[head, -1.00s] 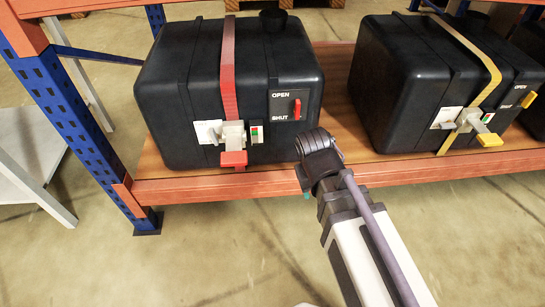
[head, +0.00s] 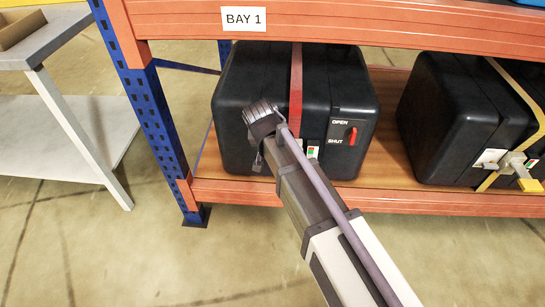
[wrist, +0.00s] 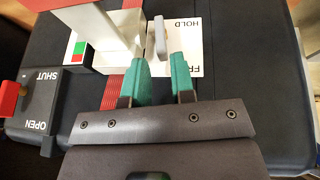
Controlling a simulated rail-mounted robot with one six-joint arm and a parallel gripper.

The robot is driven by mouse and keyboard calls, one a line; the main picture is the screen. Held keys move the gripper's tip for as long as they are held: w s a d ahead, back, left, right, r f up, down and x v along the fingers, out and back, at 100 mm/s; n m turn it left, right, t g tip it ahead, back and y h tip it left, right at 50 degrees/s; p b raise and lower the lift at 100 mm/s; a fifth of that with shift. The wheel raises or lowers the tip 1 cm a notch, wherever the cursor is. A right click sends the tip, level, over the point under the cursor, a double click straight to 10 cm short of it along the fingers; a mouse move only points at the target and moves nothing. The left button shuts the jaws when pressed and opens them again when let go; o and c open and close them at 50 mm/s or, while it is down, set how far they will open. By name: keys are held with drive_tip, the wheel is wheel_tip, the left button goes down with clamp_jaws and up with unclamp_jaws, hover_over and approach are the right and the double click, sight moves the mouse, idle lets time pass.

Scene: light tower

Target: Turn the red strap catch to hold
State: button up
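The red strap (head: 296,85) runs down the front of the black case (head: 235,115). In the wrist view the pale catch body (wrist: 118,35) sits over the red strap, with part of a red lever (wrist: 90,18) at the top edge. A small grey tab (wrist: 159,38) stands beside it, over a white label (wrist: 188,45) reading HOLD and a partly hidden FR word. My gripper (wrist: 160,62) has its green fingers apart, with the tab just beyond the gap between the tips. I cannot tell whether they touch it.
A red handle (head: 352,136) sits on an OPEN/SHUT plate right of the strap. A red-and-green indicator (wrist: 77,53) is beside the catch. A second case (head: 440,120) with a yellow strap stands right. A shelf beam (head: 330,22) marked BAY 1 crosses above.

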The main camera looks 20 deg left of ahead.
drive_tip(key=b+x, duration=0.4)
drive_tip(key=x, duration=0.2)
drive_tip(key=shift+f, duration=0.35)
drive_tip(key=shift+r, duration=0.15)
drive_tip(key=shift+c, duration=0.3)
clamp_jaws()
